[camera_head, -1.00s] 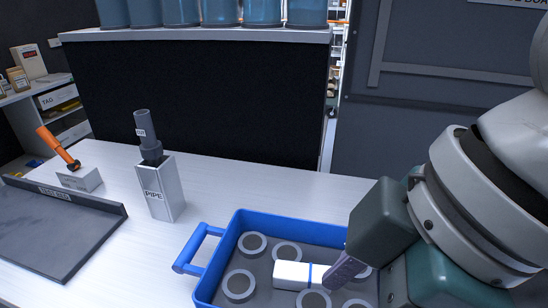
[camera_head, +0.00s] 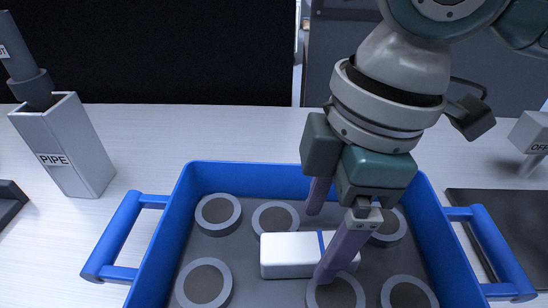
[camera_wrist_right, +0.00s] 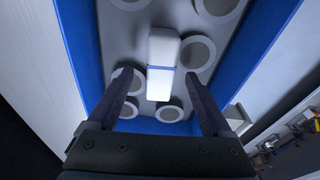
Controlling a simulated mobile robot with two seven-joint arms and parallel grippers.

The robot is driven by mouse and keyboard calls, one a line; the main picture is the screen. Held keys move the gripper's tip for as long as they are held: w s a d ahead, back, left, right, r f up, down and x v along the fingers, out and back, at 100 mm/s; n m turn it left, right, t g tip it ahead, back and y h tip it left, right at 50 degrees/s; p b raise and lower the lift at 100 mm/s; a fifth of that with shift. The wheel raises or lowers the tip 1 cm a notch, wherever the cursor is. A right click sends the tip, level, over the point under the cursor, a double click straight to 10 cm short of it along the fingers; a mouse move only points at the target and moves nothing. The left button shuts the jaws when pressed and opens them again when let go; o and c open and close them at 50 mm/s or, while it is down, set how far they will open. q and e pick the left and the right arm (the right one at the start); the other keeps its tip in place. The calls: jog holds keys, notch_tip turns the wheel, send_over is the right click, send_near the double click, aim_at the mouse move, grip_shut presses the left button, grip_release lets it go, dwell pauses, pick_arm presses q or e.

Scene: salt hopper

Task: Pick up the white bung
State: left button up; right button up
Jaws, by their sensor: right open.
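The white bung (camera_head: 287,255) is a white block with a blue band, lying flat in the blue crate (camera_head: 181,205). It also shows in the right wrist view (camera_wrist_right: 160,92), lengthwise between the fingers. My right gripper (camera_head: 320,244) is open and points down into the crate. One finger is on the far side of the bung and one on the near side, around its banded right part. The near finger hides some of the bung in the head view. In the wrist view, gaps show between the bung and both fingers. My left gripper is not in view.
Several grey rings (camera_head: 204,284) with dark centres surround the bung on the crate floor. The crate has blue handles (camera_head: 112,240) left and right. A holder marked PIPE (camera_head: 66,150) stands to the left on the white table, with a dark mat (camera_head: 510,225) to the right.

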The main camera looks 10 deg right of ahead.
aim_at(310, 246)
jog(key=f, duration=0.2)
jog(key=a+f, duration=0.1)
jog(key=shift+f, duration=0.35)
grip_shut()
dwell(0.4)
